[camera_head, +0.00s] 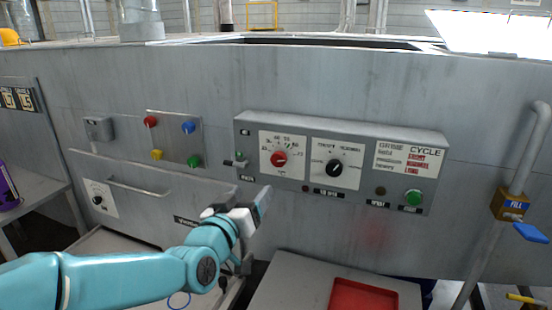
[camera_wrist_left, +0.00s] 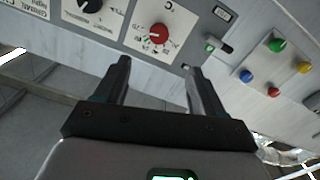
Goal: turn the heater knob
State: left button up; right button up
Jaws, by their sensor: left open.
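The grey control panel (camera_head: 236,143) on the metal wall carries a red knob (camera_head: 279,159) on a white dial plate and a black knob (camera_head: 334,168) on a second plate. The small labels are too blurred to tell which is the heater knob. My left gripper (camera_head: 258,212) is below and a little left of the red knob, apart from the panel. In the left wrist view its two jaws (camera_wrist_left: 157,68) are open and empty. The red knob (camera_wrist_left: 158,33) lies ahead between the jaw tips, and the black knob (camera_wrist_left: 90,5) is at the top edge.
A small lever switch (camera_head: 237,164) sticks out left of the red dial. A plate with several coloured buttons (camera_head: 174,138) is further left. A green button (camera_head: 413,197) is at the panel's right. A pipe with a blue valve handle (camera_head: 530,232) stands at right. A red tray (camera_head: 362,296) lies below.

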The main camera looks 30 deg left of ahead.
pick_arm(q)
jog(key=r, duration=0.1)
jog(key=p, duration=0.6)
send_near(277, 161)
jog(key=x, duration=0.8)
jog(key=shift+w+r, duration=0.1)
jog(key=shift+w, duration=0.1)
jog(key=shift+w+r, duration=0.1)
jog(key=shift+r, duration=0.1)
jog(key=shift+w+f, duration=0.1)
jog(key=shift+f, duration=0.1)
jog(key=c, duration=1.1)
jog(key=shift+o, duration=0.2)
